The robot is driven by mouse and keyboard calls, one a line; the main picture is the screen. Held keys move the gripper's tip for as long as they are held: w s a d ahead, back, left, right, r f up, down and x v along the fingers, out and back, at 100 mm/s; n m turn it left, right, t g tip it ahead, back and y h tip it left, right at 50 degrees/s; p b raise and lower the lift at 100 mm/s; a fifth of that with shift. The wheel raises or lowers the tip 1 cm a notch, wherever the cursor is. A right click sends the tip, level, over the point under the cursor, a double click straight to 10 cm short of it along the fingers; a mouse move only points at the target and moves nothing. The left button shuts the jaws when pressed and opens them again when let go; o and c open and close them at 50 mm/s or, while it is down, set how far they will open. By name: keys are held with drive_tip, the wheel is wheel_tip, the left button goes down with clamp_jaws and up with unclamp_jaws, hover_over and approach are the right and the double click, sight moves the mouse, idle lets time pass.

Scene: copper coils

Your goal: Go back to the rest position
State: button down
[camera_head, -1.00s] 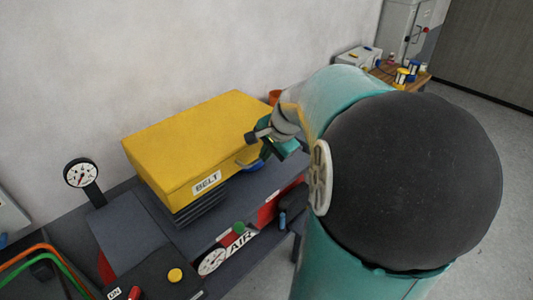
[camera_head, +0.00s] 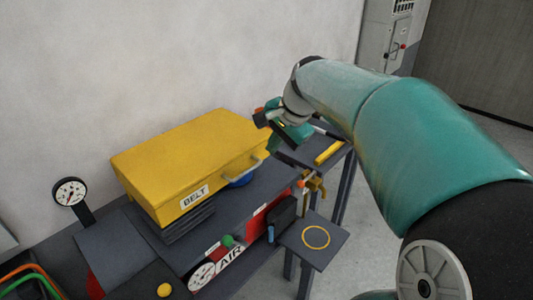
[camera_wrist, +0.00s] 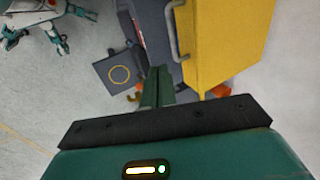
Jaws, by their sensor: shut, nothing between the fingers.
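My gripper (camera_head: 275,147) hangs from my teal arm, beyond the right end of the yellow BELT box (camera_head: 190,160) and above the dark bench (camera_head: 262,193). In the wrist view, my gripper's teal fingers (camera_wrist: 158,74) are together with nothing held. There the yellow box (camera_wrist: 222,45) with its grey handle lies to the right of the fingers, below the camera. The gripper looks apart from the box and the bench. In the head view my arm comes in from the lower right and hides part of the floor and the back.
A small dark platform with a yellow ring (camera_head: 316,238) juts out at the bench's front right. A pressure gauge (camera_head: 70,191) stands at the left. A red AIR unit (camera_head: 230,260) is at the bench front. A grey cabinet (camera_head: 388,35) stands at the back.

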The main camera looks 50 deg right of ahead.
drive_tip(key=s+a+f+n, duration=0.2)
drive_tip(key=a+n, duration=0.6)
drive_tip(key=a, duration=0.6)
drive_tip(key=s+a+f+n, duration=0.2)
drive_tip(key=a+n, duration=0.7)
drive_tip(key=a, duration=0.5)
drive_tip(key=shift+s+a+f+n, duration=0.3)
drive_tip(key=shift+a+f, duration=0.05)
drive_tip(key=shift+f, duration=0.25)
